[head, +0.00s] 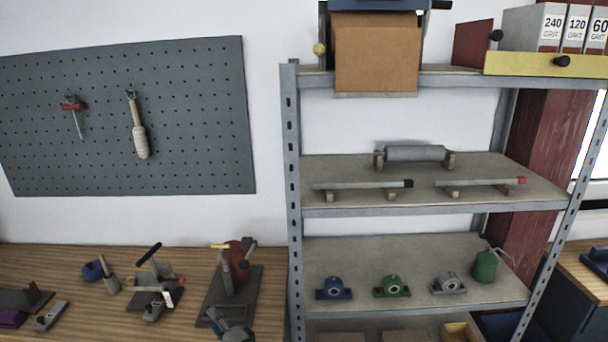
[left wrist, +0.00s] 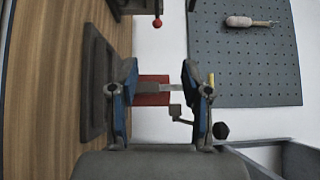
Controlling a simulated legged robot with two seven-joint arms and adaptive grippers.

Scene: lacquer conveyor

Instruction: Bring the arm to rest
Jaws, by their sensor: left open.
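My left gripper (head: 221,319) shows at the bottom of the head view, over the near end of a dark base plate. In the left wrist view the two blue-and-grey fingers of my left gripper (left wrist: 158,70) are spread apart with a gap between them. A red device (head: 237,262) with grey and yellow parts stands on that plate, beyond the gripper. In the left wrist view the red device (left wrist: 152,99) shows through the gap between the fingers. I see no held object. My right gripper is out of view.
The wooden bench (head: 190,264) carries a small clamp fixture (head: 153,285) and a blue roll (head: 93,270) left of the gripper. A metal shelf upright (head: 293,200) stands close on the right. A pegboard (head: 195,120) hangs behind. Bench wood between the fixtures is bare.

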